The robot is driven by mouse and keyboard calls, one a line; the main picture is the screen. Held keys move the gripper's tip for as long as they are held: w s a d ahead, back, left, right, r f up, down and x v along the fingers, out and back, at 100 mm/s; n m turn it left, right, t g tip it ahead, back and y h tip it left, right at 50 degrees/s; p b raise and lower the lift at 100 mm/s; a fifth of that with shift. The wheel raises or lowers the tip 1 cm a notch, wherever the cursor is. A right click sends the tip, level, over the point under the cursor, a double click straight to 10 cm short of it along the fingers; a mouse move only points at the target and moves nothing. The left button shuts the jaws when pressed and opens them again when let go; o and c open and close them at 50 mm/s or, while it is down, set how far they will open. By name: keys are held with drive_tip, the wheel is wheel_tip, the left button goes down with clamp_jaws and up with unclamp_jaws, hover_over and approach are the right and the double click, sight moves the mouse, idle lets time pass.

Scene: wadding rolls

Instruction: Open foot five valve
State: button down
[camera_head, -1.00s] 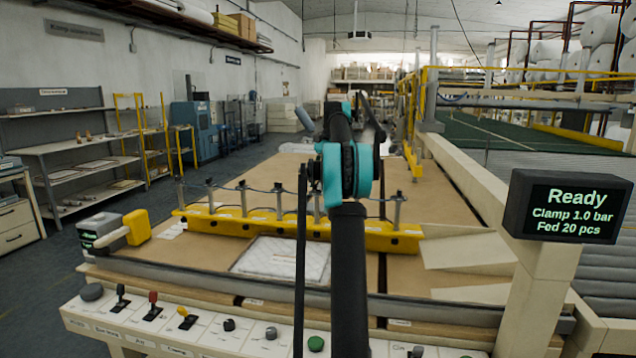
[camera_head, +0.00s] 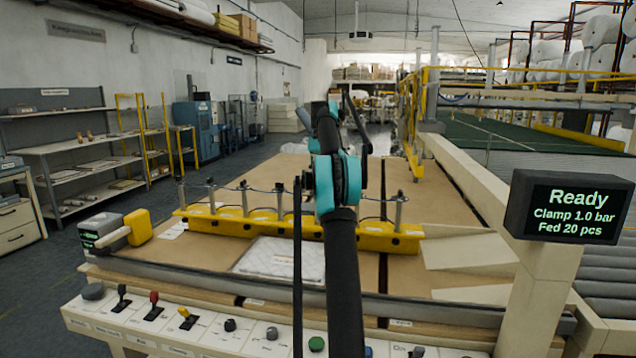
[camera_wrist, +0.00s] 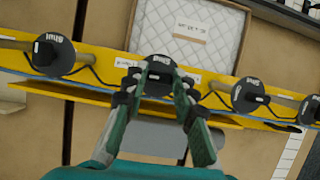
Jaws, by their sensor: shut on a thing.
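The yellow clamp bar (camera_head: 240,223) lies across the brown table and carries several upright metal feet. In the wrist view, black round valve caps with small white labels sit in a row along the bar (camera_wrist: 100,62). My gripper (camera_wrist: 158,78) has its fingers on both sides of the middle black cap (camera_wrist: 160,62) and is shut on it. A cap to the left (camera_wrist: 53,54) and a cap to the right (camera_wrist: 250,95) stand clear of the fingers. I cannot read the foot number. In the head view, my arm hides the gripper and the foot it holds.
A white quilted piece (camera_head: 280,260) lies in front of the bar. A control panel (camera_head: 190,335) with levers and knobs runs along the front edge. A display (camera_head: 570,207) at right reads "Ready, Clamp 1.0 bar, Fed 20 pcs". Thin hoses run between the feet.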

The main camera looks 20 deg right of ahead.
idle(0.3)
drive_tip(key=c, duration=1.2)
unclamp_jaws()
